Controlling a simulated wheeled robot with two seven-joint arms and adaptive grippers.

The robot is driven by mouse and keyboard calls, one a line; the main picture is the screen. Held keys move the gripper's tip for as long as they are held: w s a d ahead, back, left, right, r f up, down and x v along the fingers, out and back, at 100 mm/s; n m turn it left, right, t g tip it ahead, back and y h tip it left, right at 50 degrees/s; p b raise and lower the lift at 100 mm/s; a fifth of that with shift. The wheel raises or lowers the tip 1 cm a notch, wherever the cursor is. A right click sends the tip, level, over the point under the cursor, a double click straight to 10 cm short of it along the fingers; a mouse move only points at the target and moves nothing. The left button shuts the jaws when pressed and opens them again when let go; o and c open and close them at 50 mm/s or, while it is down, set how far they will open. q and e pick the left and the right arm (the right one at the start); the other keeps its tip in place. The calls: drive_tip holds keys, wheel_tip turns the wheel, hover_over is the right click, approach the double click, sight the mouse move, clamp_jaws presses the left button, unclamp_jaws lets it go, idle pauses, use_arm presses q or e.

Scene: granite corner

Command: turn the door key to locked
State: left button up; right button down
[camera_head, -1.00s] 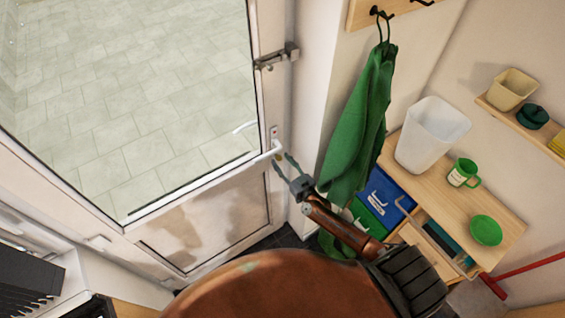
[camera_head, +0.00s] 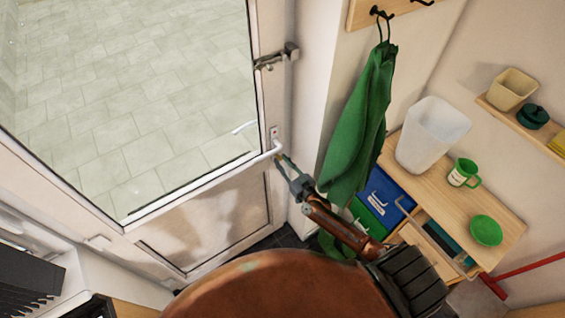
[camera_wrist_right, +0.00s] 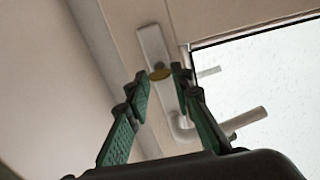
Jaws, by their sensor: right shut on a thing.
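The brass-coloured door key (camera_wrist_right: 160,74) sits at the light backplate (camera_wrist_right: 151,45) on the door in the right wrist view, between my fingertips. My right gripper (camera_wrist_right: 160,84) is shut on the key, its green fingers on either side of the bow. In the head view my right gripper (camera_head: 282,160) reaches the door's edge just below the white lever handle (camera_head: 264,153). The handle also shows in the wrist view (camera_wrist_right: 225,123), beside the right finger. The key's turn angle is hard to tell. My left gripper is not in view.
The glazed white door (camera_head: 200,215) has a metal bolt (camera_head: 277,57) above the handle. A green cloth (camera_head: 360,125) hangs close to my right arm. A wooden shelf unit (camera_head: 470,205) with a white bin (camera_head: 432,135) and a green mug (camera_head: 462,172) stands at right.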

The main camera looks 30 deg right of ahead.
drive_tip(key=shift+m, duration=0.3)
drive_tip(key=m+b, duration=0.3)
drive_tip(key=m, duration=1.3)
drive_tip(key=shift+d+m, duration=0.1)
drive_tip(key=shift+m, duration=0.6)
drive_tip(key=c, duration=1.7)
unclamp_jaws()
